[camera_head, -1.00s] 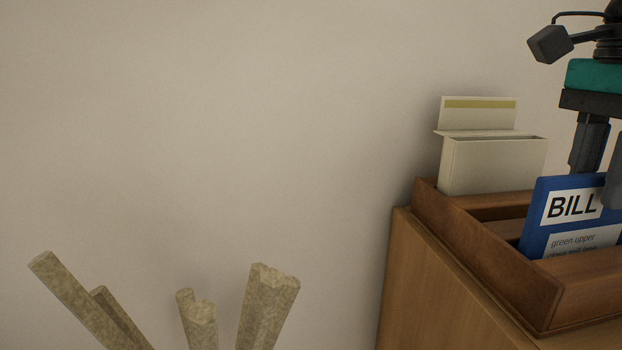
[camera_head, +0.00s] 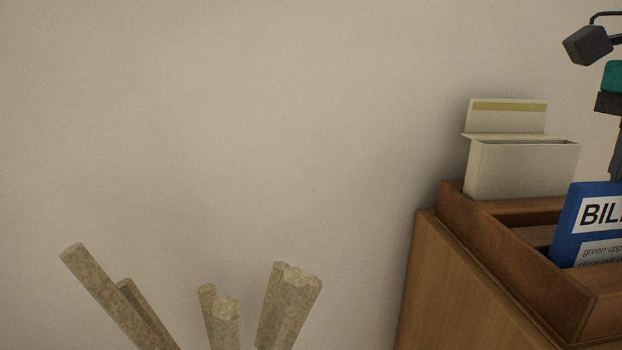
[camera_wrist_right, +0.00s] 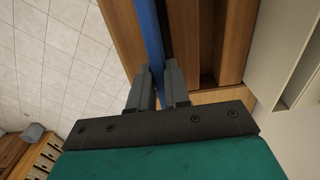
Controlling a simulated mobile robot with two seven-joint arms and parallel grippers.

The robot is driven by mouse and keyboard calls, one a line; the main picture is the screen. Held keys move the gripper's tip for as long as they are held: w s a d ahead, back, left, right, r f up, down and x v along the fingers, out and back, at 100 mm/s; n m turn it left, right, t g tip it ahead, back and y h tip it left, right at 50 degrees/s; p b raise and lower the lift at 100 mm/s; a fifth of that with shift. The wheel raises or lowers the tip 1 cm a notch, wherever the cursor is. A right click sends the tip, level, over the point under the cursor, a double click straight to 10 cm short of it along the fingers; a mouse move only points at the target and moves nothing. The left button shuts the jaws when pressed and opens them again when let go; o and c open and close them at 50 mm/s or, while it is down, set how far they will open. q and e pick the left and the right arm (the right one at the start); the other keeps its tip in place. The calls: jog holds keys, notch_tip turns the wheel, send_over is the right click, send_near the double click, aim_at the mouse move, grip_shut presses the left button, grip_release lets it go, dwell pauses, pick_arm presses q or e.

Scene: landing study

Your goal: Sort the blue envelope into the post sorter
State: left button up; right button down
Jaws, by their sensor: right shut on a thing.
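The blue envelope (camera_head: 590,250) has a white label reading "BILL" and smaller grey text; it is cut off by the right edge of the head view. It stands upright at the wooden post sorter (camera_head: 468,213), its lower part hidden behind the front wall. In the right wrist view the envelope (camera_wrist_right: 150,38) is a thin blue edge beside the sorter's wooden dividers (camera_wrist_right: 207,40). My right gripper (camera_wrist_right: 160,76) is shut on the envelope from above. Only a sliver of it shows in the head view. My left gripper is not in view.
A cream box-like folder (camera_head: 520,170) with a raised flap stands at the back of the sorter. The sorter rests on a wooden cabinet (camera_head: 440,275). Several rough tan rolls (camera_head: 290,305) stick up at lower left. Tiled floor (camera_wrist_right: 60,60) shows in the right wrist view.

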jog(key=shift+r+p, duration=0.7)
jog(key=shift+r, duration=3.8)
